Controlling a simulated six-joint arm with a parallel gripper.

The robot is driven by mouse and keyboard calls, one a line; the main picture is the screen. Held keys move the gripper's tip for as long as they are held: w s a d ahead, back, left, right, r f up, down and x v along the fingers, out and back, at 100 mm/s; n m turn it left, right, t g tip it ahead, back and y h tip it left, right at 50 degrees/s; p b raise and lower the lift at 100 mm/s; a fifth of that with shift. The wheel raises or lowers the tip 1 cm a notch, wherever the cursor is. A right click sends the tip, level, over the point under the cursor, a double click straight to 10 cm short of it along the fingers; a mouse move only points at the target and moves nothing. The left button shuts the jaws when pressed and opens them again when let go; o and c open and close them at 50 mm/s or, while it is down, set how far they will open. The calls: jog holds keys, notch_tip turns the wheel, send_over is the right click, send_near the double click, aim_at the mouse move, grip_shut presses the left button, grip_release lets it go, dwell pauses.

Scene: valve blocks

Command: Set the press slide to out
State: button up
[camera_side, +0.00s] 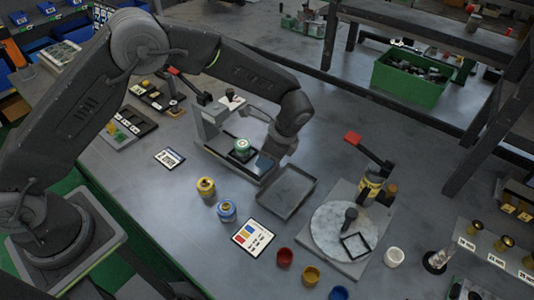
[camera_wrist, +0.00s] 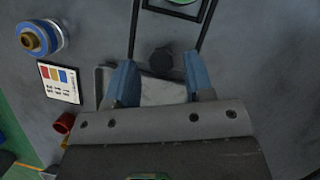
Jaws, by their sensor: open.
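The press (camera_side: 212,122) stands mid-table in the side view, with a grey column and a red-tipped lever. A green-topped round block (camera_side: 241,147) sits on its dark slide plate, low at the press front. In the wrist view the green block (camera_wrist: 178,2) shows at the top edge inside a black square frame. A dark round knob (camera_wrist: 162,60) lies below the frame. My gripper (camera_wrist: 159,68) is open, with one blue finger on each side of the knob and no visible contact. In the side view my gripper (camera_side: 280,147) is beside the slide; its fingertips are hard to see.
An empty grey tray (camera_side: 284,191) lies close to the press. Yellow (camera_side: 206,187) and blue (camera_side: 227,210) blocks and a colour card (camera_side: 254,237) are to the left. A round plate (camera_side: 343,228) with a second red lever stands right. Small cups line the front.

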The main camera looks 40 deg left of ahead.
jog(key=shift+r, duration=0.1)
jog(key=v, duration=1.3)
jog(key=shift+d+r, duration=0.2)
jog(key=shift+r, duration=0.05)
jog(key=s+a+r+n+t+h, duration=0.3)
jog(key=s+a+r+n, duration=0.4)
jog(key=s+a+r, duration=0.55)
jog(key=s+a+n+t, duration=0.2)
jog(key=s+n, duration=0.1)
jog(key=s, duration=0.4)
jog(key=s+a+n+t+h, duration=0.1)
jog(key=s+n+t, duration=0.1)
jog(key=s, duration=0.4)
jog(key=shift+s+a+f+n, duration=0.35)
jog(key=shift+s+f+n, duration=0.1)
jog(key=shift+n, duration=0.35)
